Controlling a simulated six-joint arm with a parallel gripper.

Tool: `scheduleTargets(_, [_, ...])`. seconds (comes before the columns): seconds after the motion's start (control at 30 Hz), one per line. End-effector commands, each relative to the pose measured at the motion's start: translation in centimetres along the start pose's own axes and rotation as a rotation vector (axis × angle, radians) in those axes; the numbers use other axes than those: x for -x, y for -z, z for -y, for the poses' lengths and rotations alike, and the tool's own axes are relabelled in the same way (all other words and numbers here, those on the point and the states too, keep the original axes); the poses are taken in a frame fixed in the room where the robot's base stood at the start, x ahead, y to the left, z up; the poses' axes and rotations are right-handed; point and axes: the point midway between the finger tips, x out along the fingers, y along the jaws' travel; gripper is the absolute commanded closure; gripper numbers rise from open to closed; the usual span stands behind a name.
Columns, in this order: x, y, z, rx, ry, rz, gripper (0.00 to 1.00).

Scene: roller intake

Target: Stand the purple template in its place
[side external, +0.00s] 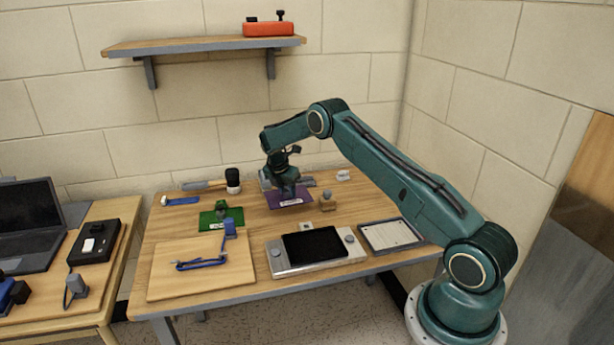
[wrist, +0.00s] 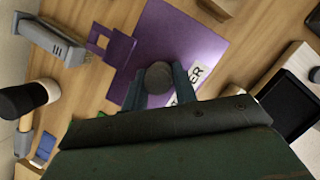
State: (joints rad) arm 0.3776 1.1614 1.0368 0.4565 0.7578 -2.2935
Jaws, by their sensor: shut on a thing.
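The purple template (side external: 275,199) is a flat plate with a white label, under my gripper (side external: 288,187) on the back half of the table. In the wrist view the template (wrist: 190,38) has a cut-out tab at its left. There my gripper (wrist: 159,86) is shut on the template's round grey knob (wrist: 158,74). The plate looks flat, at or close to the tabletop; I cannot tell whether it touches. A grey slotted block (wrist: 52,42) lies beyond the tab, apart from it; my gripper partly hides it in the side view.
A green template (side external: 208,220) lies to the left. A mallet (side external: 232,178) is behind it. In front are a wooden board (side external: 165,272) with a blue clamp, a grey device with a dark screen (side external: 315,244) and a tablet (side external: 390,235). A small wooden block (side external: 328,205) is close right.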

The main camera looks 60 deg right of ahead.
Motion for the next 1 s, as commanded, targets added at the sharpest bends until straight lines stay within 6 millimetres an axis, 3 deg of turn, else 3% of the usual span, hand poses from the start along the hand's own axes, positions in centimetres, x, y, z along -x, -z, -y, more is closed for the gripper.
scheduleTargets(0.47, [3.0,3.2,3.4,-0.012,0.008,0.007,0.95])
scheduleTargets(1.0, [6.8,7.9,10.6,-0.035,0.016,0.007,0.95])
